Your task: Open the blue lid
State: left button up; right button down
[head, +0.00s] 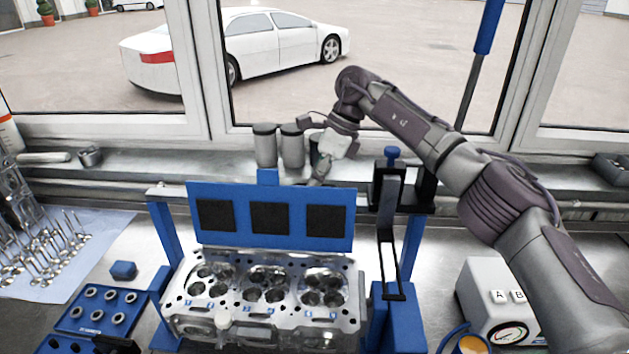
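The blue lid (243,217) is a flat panel with three black square pads facing me and a small blue tab on its top edge. It stands raised, nearly upright, at the back of a blue frame (168,235). A metal cylinder head (235,298) lies uncovered in front of and below it. My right gripper (314,180) is behind the lid's top edge, right of the tab, seen small and partly hidden. I cannot tell whether its fingers are open or touch the lid. My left gripper does not show.
Two grey cylinders (265,146) stand on the sill behind the lid. A black clamp with a blue knob (392,155) rises at the frame's right. A white box with a gauge (490,290) is at right. Valves on a blue cloth (95,225) and a blue ring tray (98,310) are at left.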

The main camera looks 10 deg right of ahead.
jog(key=shift+w+f, duration=0.2)
jog(key=shift+f, duration=0.55)
jog(key=c, duration=1.4)
grip_release()
jog(key=shift+o, duration=1)
jog(key=shift+w+r, duration=0.15)
jog(key=shift+r, duration=0.1)
jog(key=v, duration=1.1)
jog(key=shift+w+r, duration=0.15)
jog(key=shift+r, duration=0.25)
jog(key=shift+d, duration=0.2)
